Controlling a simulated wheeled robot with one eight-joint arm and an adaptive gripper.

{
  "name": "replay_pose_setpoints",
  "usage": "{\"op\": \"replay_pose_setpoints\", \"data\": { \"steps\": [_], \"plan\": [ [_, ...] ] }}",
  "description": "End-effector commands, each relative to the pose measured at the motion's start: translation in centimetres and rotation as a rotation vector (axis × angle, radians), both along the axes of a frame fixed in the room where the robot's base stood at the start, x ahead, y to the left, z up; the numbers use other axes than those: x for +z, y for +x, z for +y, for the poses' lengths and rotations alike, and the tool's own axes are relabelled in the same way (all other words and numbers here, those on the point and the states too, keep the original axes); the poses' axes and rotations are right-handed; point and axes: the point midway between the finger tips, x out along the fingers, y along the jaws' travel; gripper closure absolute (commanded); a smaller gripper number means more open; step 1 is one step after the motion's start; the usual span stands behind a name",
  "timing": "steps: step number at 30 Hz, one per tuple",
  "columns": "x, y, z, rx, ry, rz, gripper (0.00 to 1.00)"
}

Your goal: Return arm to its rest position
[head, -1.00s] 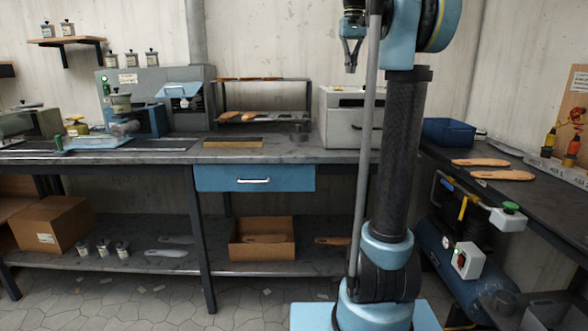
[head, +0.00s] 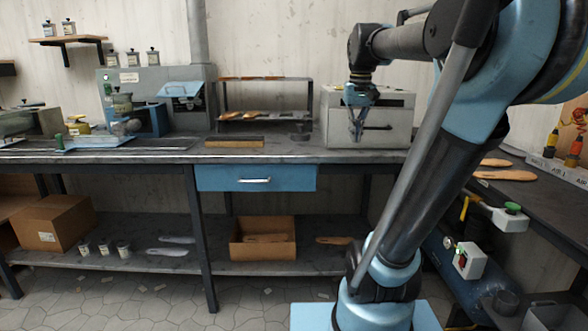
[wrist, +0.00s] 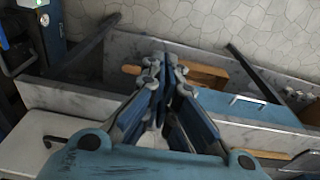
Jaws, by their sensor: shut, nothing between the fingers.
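My gripper (head: 358,138) hangs pointing down in the head view, in front of the light grey box-shaped oven (head: 393,118) on the workbench. Its fingers are together with nothing between them. In the wrist view my gripper (wrist: 163,62) shows its fingers closed, over the bench edge and the lower shelf. My arm leans to the right from its base and bends back left at the top. Whether the gripper touches the oven is not clear from the head view.
The workbench (head: 330,150) has a blue drawer (head: 256,178) below. A two-level rack (head: 265,116) of soles stands behind. A cardboard box (head: 262,240) lies on the lower shelf. At right are a side bench (head: 530,195) with soles and a blue compressor tank (head: 450,262).

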Motion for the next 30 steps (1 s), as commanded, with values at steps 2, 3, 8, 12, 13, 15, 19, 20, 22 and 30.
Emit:
{"op": "replay_pose_setpoints", "data": {
  "steps": [2, 3, 8, 12, 13, 15, 19, 20, 22, 30],
  "plan": [
    [-2.9, -2.2, 0.0, 0.001, 0.000, -0.011, 1.00],
    [-4.4, -3.2, 0.0, 0.001, 0.000, -0.016, 1.00],
    [-10.4, -7.2, 0.0, 0.003, -0.001, -0.037, 1.00],
    [-15.9, -10.6, 0.0, 0.005, -0.001, -0.056, 1.00],
    [-17.1, -11.3, 0.0, 0.006, -0.002, -0.060, 1.00],
    [-19.8, -12.9, -0.1, 0.007, -0.002, -0.069, 1.00],
    [-24.1, -15.2, -0.1, 0.008, -0.002, -0.083, 1.00],
    [-24.8, -15.6, -0.1, 0.009, -0.002, -0.085, 1.00],
    [-26.2, -16.4, -0.2, 0.009, -0.002, -0.089, 1.00],
    [-27.6, -17.2, -0.2, 0.010, -0.002, -0.094, 1.00]
  ]
}}
